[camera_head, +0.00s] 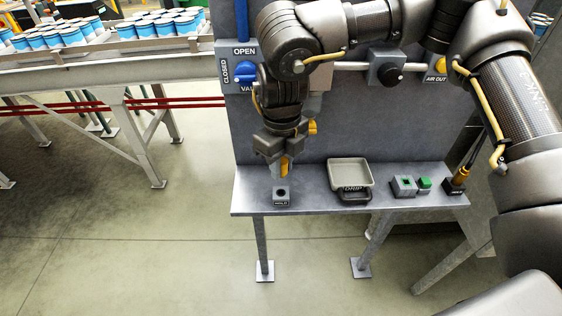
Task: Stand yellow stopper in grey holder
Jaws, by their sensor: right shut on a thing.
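The grey holder (281,196) is a small block with a dark round hole on top, near the left end of the bench. My right gripper (281,162) is above it, pointing down, shut on the yellow stopper (285,166). The stopper is partly hidden by the fingers. Its lower end appears to be above the holder, with a small gap; the exact alignment with the hole cannot be told. My left gripper is not in view.
An upright panel (345,120) with a blue valve plate rises behind. A conveyor with cans (150,60) is at the left.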

